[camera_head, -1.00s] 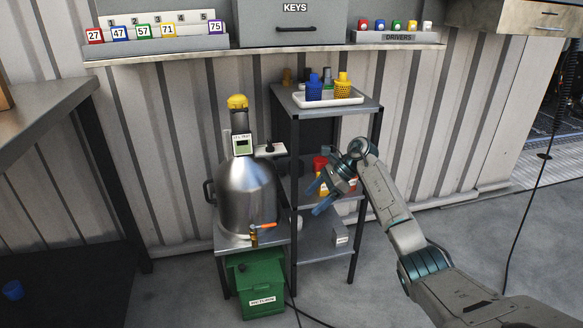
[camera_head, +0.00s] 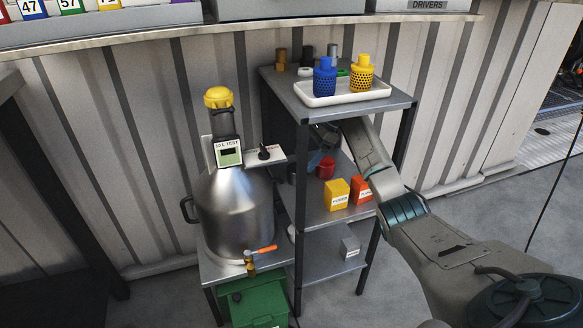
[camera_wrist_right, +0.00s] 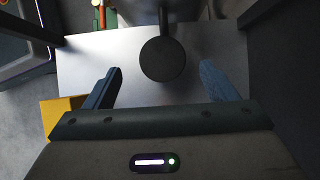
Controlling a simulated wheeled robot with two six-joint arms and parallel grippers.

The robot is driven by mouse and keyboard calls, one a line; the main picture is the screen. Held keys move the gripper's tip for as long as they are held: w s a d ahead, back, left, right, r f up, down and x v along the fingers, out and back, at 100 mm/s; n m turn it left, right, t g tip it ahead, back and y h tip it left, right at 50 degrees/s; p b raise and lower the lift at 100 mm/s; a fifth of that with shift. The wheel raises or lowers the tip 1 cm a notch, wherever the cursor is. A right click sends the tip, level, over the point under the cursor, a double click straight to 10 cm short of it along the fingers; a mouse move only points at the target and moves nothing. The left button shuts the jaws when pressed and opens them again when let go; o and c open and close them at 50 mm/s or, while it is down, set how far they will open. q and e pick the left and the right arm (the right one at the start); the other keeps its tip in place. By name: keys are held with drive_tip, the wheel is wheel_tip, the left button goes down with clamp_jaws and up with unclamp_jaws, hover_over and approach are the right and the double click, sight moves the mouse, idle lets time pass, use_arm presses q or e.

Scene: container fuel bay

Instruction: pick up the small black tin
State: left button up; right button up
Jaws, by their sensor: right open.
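A round black tin (camera_wrist_right: 162,60) shows in the right wrist view on the pale shelf, between the two spread blue fingers of my right gripper (camera_wrist_right: 160,69). The fingers are open, with a gap on both sides of the tin. In the head view my right gripper (camera_head: 323,138) reaches in under the top of the shelf unit and is partly hidden. A dark shape (camera_head: 291,173) left of the red cup, partly behind the front post, appears to be the tin. My left gripper is not in view.
A red cup (camera_head: 325,167), a yellow box (camera_head: 336,194) and an orange box (camera_head: 362,191) stand on the middle shelf (camera_head: 322,216). The shelf top (camera_head: 380,104) and posts close around my right arm. A metal keg (camera_head: 236,213) stands to the left.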

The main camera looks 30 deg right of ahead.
sight(293, 172)
drive_tip(key=shift+w+f, duration=0.2)
drive_tip(key=b+x, duration=0.1)
drive_tip(key=x, duration=0.6)
drive_tip(key=shift+a+b, duration=0.1)
drive_tip(key=shift+b, duration=0.3)
drive_tip(key=shift+r, duration=0.1)
drive_tip(key=c, duration=1.1)
